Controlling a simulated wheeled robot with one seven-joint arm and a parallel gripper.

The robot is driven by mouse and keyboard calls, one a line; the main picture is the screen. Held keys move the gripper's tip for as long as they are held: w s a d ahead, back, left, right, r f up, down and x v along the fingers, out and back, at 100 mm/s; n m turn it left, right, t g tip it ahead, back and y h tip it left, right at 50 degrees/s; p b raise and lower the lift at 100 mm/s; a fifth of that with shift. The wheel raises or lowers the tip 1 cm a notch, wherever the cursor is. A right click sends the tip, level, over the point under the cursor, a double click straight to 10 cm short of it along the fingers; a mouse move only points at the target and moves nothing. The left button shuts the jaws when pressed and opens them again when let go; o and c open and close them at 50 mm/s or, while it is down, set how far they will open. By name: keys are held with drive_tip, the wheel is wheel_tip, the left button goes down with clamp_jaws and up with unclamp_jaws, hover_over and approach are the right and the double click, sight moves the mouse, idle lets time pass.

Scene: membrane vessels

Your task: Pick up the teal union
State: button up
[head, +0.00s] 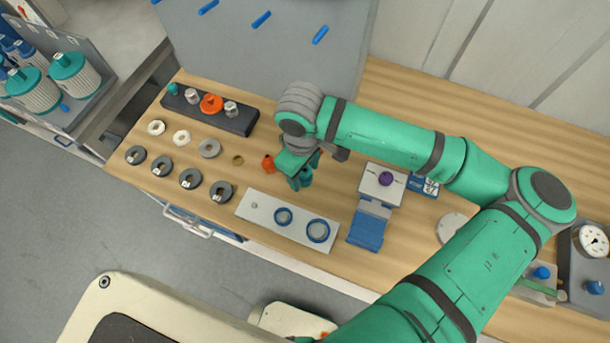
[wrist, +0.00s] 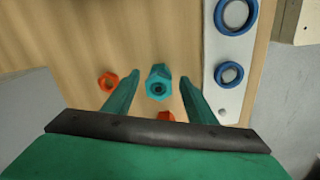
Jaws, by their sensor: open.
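The teal union (wrist: 158,82) stands in the middle of the wrist view, with a hex body and a dark round bore facing the camera. My gripper (wrist: 160,77) is open, with one finger to the left of the union and one to the right. There are gaps on both sides, and neither finger clearly touches it. In the head view my gripper (head: 303,176) reaches down over the bench near the grey plate. There the union is hard to tell apart from the teal fingers.
An orange nut (wrist: 107,81) lies left of the left finger, and another orange part (wrist: 166,116) shows between the fingers near the palm. A pale plate (head: 253,205) with blue rings (head: 318,230) lies close by. A blue stand (head: 368,228) is to the right.

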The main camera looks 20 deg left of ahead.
drive_tip(key=shift+w+f, duration=0.1)
drive_tip(key=shift+f, duration=0.75)
drive_tip(key=shift+w, duration=0.1)
drive_tip(key=c, duration=1.1)
drive_tip(key=shift+d, duration=0.15)
